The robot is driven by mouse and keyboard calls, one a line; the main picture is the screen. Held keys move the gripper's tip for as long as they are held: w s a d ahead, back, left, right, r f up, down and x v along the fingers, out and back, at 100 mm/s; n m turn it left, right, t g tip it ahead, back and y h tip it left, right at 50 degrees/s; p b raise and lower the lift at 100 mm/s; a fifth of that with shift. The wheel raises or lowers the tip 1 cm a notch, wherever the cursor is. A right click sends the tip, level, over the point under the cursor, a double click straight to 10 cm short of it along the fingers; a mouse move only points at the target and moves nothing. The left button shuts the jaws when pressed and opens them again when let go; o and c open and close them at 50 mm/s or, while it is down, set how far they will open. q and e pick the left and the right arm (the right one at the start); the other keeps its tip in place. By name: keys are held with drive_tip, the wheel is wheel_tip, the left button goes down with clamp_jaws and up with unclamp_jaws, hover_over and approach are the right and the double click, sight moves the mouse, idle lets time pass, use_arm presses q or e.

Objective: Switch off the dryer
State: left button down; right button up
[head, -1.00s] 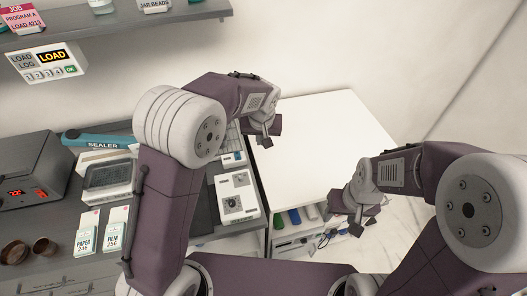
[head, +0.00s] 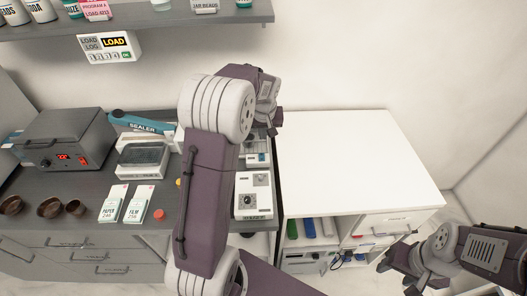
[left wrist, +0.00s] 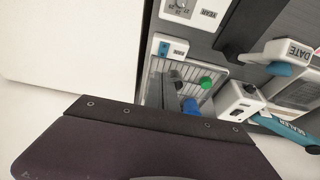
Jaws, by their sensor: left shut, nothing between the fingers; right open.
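A dark grey box-shaped device (head: 62,138), which I take for the dryer, stands on the grey counter at the left in the head view. Its front has a lit red display, a knob at the left and a small red switch (head: 83,160) at the right. My left gripper (head: 270,124) is shut and empty, far to the right of the device, near the counter's right end; my own arm partly hides it. My right gripper (head: 392,260) is open and empty at the lower right, apart from the device. The left wrist view does not show the device.
A sealer (head: 142,127) with a blue arm, paper and film boxes (head: 113,203), brown cups (head: 48,207) and a white dial unit (head: 253,194) stand on the counter. A shelf (head: 150,22) hangs above. The white table (head: 350,155) at right has a bare top.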

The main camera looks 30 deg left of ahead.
sight(262, 159)
use_arm(q)
drive_tip(key=x, duration=0.4)
drive_tip(key=p+x, duration=0.1)
drive_tip(key=x, duration=0.3)
drive_tip(key=p+x, duration=0.1)
drive_tip(key=x, duration=0.4)
drive_tip(key=shift+s+d+f, duration=0.1)
drive_tip(key=shift+s+f, duration=0.15)
drive_tip(key=shift+s, duration=0.1)
drive_tip(key=shift+f, duration=0.15)
drive_tip(key=shift+w+f+b, duration=0.1)
drive_tip(key=shift+f+b, duration=0.1)
drive_tip(key=shift+b, duration=0.25)
drive_tip(key=shift+r, duration=0.1)
drive_tip(key=shift+s+d+f, duration=0.15)
drive_tip(key=shift+s+f, duration=0.1)
drive_tip(key=shift+s, duration=0.1)
drive_tip(key=shift+s+d+b, duration=0.2)
drive_tip(key=shift+s+b, duration=0.2)
drive_tip(key=shift+b, duration=0.05)
drive_tip(key=shift+s+d, duration=0.1)
drive_tip(key=shift+s, duration=0.05)
